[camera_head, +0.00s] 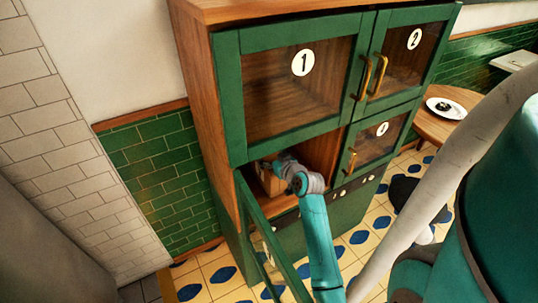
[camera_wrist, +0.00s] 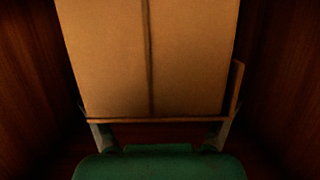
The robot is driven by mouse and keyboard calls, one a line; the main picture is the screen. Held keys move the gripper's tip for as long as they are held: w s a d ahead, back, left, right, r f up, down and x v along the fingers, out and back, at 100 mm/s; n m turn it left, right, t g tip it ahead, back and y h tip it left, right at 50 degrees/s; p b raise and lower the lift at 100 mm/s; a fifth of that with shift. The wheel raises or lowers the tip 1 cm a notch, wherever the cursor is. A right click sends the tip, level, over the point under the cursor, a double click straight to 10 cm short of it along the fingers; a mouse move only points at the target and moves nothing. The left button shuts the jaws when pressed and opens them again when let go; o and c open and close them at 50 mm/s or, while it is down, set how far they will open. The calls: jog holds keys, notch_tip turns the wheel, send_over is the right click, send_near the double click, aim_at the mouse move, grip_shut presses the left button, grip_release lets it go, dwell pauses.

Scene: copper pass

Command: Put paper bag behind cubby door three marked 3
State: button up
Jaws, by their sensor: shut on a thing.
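The paper bag (camera_head: 267,179) is brown and sits inside the open lower-left compartment of the green cabinet. It fills much of the wrist view (camera_wrist: 150,60), with a dark vertical line down its face. My gripper (camera_wrist: 157,122) is shut on the bag, a finger at either side near its bottom edge. In the head view my wrist hides part of the bag, and I cannot tell whether it touches the compartment floor. The lower-left cubby door (camera_head: 258,228) is swung open toward the front left; its number is not readable.
Door 1 (camera_head: 298,90) above and door 2 (camera_head: 408,55) at upper right are shut. Another door (camera_head: 379,140) at lower right is shut, with a brass handle. Dark wooden walls flank the bag in the wrist view. A round table (camera_head: 432,128) with a plate stands right.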

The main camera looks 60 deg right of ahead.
jog(key=shift+f, duration=0.1)
jog(key=o, duration=1)
jog(key=v, duration=1.2)
jog(key=shift+s, duration=0.15)
